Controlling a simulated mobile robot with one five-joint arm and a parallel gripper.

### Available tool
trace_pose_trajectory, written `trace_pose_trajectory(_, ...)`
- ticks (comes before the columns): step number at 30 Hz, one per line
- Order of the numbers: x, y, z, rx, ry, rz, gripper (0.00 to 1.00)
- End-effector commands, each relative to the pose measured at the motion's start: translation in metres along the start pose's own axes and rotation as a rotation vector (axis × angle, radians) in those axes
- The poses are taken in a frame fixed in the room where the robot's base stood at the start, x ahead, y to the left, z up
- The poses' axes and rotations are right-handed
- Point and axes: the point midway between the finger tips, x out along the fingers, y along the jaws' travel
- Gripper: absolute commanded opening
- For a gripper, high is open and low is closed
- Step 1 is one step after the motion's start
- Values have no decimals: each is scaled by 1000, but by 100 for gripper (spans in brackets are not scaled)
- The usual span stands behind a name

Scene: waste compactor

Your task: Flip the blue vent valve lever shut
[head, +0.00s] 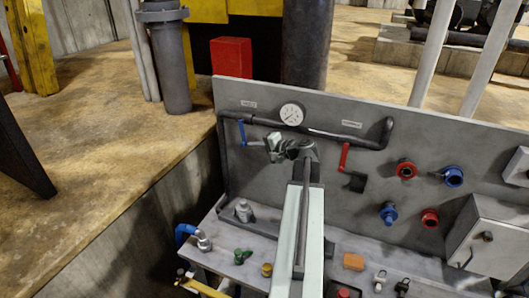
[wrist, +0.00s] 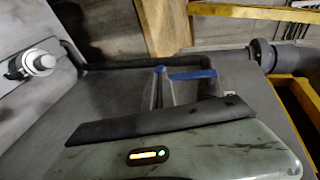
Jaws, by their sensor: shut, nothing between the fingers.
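The blue vent valve lever (head: 242,132) hangs down, close to upright, from the left part of the dark pipe on the grey panel in the head view. My gripper (head: 271,147) is shut and empty, just right of the lever in the picture, with a small gap between them. I cannot tell their distance in depth. In the wrist view a blue strip, seemingly the lever (wrist: 193,75), shows beyond my fingers, which partly cover it.
A pressure gauge (head: 291,114) sits above the pipe (head: 330,134). A red lever (head: 343,157) hangs to the right. Red and blue couplings (head: 406,169) and a grey box (head: 490,238) are farther right. Loose fittings and an orange block (head: 353,262) lie on the bench below.

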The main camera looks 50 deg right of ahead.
Motion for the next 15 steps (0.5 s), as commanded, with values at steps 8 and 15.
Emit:
trace_pose_trajectory(8,26,0,0,0,-1,0,0)
trace_pose_trajectory(15,26,-1,1,0,-1,0,0)
